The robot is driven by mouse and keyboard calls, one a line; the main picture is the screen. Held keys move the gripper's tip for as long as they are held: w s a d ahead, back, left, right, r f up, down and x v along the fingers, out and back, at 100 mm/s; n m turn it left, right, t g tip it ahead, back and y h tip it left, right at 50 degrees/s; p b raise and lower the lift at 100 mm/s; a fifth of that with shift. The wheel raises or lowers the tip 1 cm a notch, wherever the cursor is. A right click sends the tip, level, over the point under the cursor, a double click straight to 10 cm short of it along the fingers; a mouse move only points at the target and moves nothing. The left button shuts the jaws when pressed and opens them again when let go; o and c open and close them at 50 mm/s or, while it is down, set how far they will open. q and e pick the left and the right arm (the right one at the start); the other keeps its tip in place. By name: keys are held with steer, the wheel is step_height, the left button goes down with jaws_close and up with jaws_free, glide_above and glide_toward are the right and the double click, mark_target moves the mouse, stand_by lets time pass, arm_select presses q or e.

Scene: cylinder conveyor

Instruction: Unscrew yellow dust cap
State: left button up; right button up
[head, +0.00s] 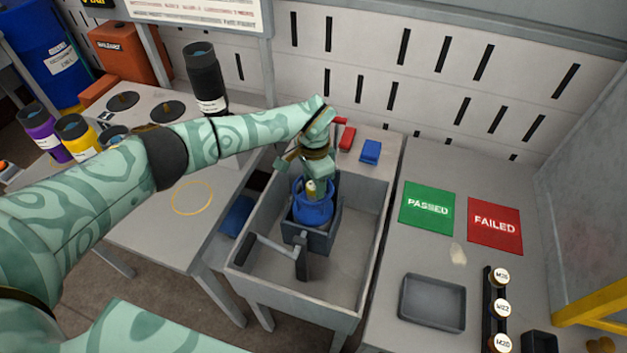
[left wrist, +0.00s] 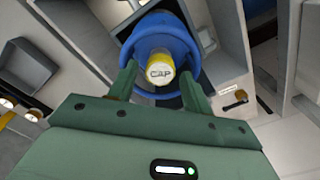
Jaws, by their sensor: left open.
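The yellow dust cap (head: 311,188), marked "CAP" in the left wrist view (left wrist: 160,70), sits on top of a blue cylinder (head: 314,211). The cylinder stands upright in a dark holder (head: 311,241) inside the grey basin (head: 341,282). My left gripper (head: 309,178) is open just above the cylinder's top. In the left wrist view its two fingers lie on either side of the cap, with the blue top (left wrist: 155,33) behind; I cannot tell if either touches. My right gripper is not in view.
Red (head: 347,138) and blue (head: 371,151) blocks lie behind the basin. At right are green PASSED (head: 427,208) and red FAILED (head: 495,227) mats and a grey tray (head: 432,303). Several cylinders, including a black one (head: 204,80), stand at left.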

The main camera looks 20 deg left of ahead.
arm_select(q)
steer(key=shift+r, duration=0.65)
steer(key=m+p, duration=0.1)
steer(key=m, duration=0.3)
steer(key=shift+f+m, duration=0.15)
steer(key=shift+m, duration=0.85)
steer(key=m, duration=0.6)
